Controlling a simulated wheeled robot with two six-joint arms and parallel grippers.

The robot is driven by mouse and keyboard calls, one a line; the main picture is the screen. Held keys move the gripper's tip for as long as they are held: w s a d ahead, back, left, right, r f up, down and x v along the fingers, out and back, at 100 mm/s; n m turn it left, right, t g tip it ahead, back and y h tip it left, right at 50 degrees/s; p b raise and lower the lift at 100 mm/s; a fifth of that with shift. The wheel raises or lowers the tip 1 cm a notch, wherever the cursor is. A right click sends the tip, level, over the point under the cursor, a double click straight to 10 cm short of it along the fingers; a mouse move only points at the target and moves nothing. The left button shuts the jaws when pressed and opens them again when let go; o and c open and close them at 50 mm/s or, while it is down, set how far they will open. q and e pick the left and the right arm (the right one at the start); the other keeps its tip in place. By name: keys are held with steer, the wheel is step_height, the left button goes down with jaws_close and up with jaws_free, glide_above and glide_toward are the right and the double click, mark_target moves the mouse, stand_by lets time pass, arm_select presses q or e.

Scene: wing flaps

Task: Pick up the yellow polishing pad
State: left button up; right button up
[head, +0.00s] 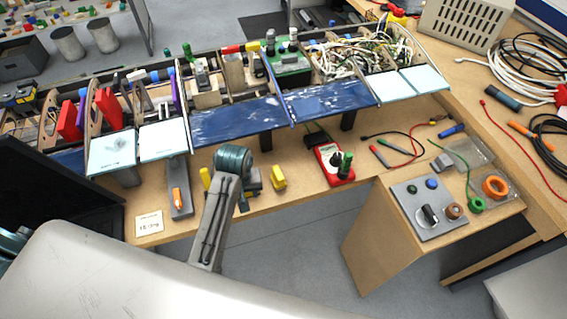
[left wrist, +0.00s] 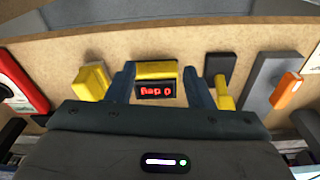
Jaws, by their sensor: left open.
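A yellow block (head: 278,178), which looks like the polishing pad, lies on the wooden bench near its front edge. In the left wrist view the yellow block (left wrist: 92,80) is left of and outside my fingers. My left gripper (head: 252,188) is just left of it in the head view, partly hidden by my arm. In the left wrist view my left gripper (left wrist: 160,88) is open, its fingers on either side of a small yellow-topped device (left wrist: 156,71) with a black display and red characters. I cannot tell whether they touch it. My right gripper is not in view.
A red multimeter (head: 333,165) is right of the yellow block. A yellow-handled item (head: 205,179) and a grey board with an orange tool (head: 178,198) are to the left. Blue and pale wing flaps (head: 236,119) overhang the bench behind.

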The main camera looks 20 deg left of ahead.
arm_select(q)
steer(key=w+d+r, duration=0.2)
steer(key=w, duration=0.3)
steer(key=n+g, duration=0.1)
steer(key=n, duration=0.1)
glide_toward(278, 172)
steer(key=shift+a+f, duration=0.2)
steer(key=shift+a, duration=0.2)
steer(key=shift+f, duration=0.35)
step_height(278, 172, down, 4)
steer(key=shift+s+f+p, duration=0.15)
steer(key=shift+p, duration=0.65)
steer(key=shift+d+f+p, duration=0.1)
steer(key=shift+f+p, duration=0.4)
steer(key=shift+f, duration=0.05)
steer(key=f, duration=0.1)
steer(key=f+p, duration=0.1)
steer(key=f, duration=0.1)
steer(key=shift+w+d+f, duration=0.15)
steer(key=shift+w+d, duration=0.05)
steer(key=shift+f+p, duration=0.35)
steer(key=shift+f, duration=0.15)
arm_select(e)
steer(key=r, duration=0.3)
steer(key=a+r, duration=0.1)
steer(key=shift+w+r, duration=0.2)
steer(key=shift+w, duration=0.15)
